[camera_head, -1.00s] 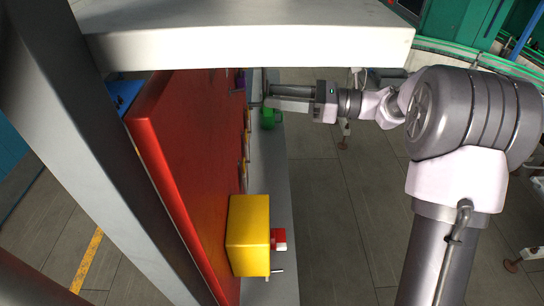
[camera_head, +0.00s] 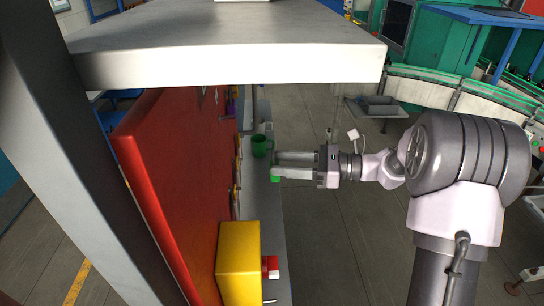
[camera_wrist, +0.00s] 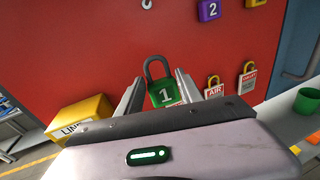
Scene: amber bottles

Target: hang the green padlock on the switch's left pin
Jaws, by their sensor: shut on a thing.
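The green padlock (camera_wrist: 163,93), marked 1 and with a dark shackle, is upright between the fingers of my gripper (camera_wrist: 158,92) in the wrist view. My gripper is shut on its body, with the shackle free on top. In the head view my gripper (camera_head: 274,167) is out in front of the red board, and a bit of the green padlock (camera_head: 275,179) shows at its tip. The switch is a yellow box (camera_head: 238,262) with a red handle (camera_head: 270,267), nearer the camera; it also shows at the left in the wrist view (camera_wrist: 82,117). Its left pin cannot be made out.
The red board (camera_wrist: 80,50) carries a purple padlock (camera_wrist: 209,10) marked 2 and tagged padlocks (camera_wrist: 214,88) at the right. A green mug (camera_head: 261,145) stands on the grey ledge (camera_head: 262,205). A thick grey shelf (camera_head: 230,65) overhangs the board.

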